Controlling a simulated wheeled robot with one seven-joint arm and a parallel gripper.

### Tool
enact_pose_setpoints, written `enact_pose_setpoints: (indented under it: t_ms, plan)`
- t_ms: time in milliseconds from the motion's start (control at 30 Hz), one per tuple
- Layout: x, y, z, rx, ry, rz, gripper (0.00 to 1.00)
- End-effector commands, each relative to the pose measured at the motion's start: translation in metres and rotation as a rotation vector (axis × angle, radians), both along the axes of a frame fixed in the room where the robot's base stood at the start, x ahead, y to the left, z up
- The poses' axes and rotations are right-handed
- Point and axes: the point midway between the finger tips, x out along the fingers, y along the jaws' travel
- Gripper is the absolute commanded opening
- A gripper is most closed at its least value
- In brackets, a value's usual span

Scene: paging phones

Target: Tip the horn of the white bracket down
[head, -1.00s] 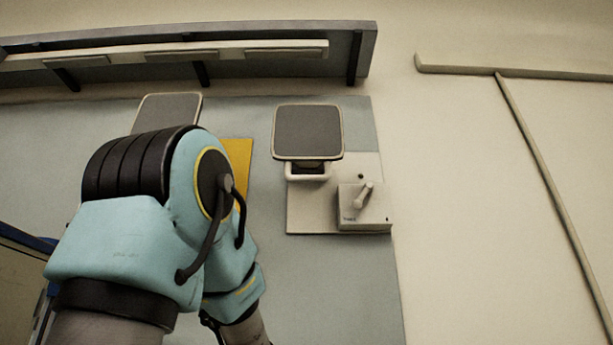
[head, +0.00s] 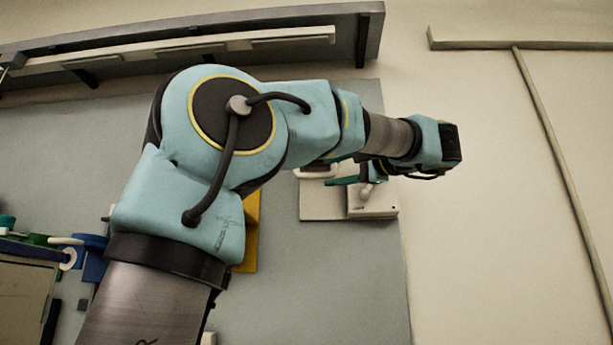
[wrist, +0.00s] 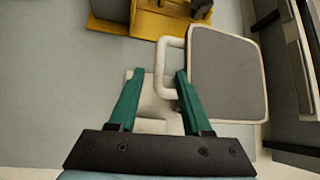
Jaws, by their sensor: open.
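The white bracket's horn (wrist: 228,70) has a grey face and a pale rim, at right in the wrist view. A white loop handle (wrist: 160,68) sticks out from its side. In the head view my arm hides the horn, but part of the loop (head: 313,173) shows below the arm. My gripper (wrist: 159,72) is open, with teal fingers. In the wrist view the loop's outer bar lies between the fingertips, and the right finger overlaps the loop's edge. I cannot tell whether they touch. The white back plate (head: 322,207) shows below.
A white box (head: 379,205) is mounted on the plate, close to my gripper. A yellow bracket (wrist: 150,22) is nearby, at the top of the wrist view. A grey shelf (head: 370,35) runs above.

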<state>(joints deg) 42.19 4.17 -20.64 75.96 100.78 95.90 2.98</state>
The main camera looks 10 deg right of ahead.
Motion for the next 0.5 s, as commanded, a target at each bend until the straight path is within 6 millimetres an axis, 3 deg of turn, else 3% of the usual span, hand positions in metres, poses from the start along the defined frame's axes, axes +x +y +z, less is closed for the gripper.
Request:
enact_pose_setpoints:
  t_ms: [500]
  plan:
    - [0.07, 0.049, 0.014, 0.002, 0.003, 0.001, 0.49]
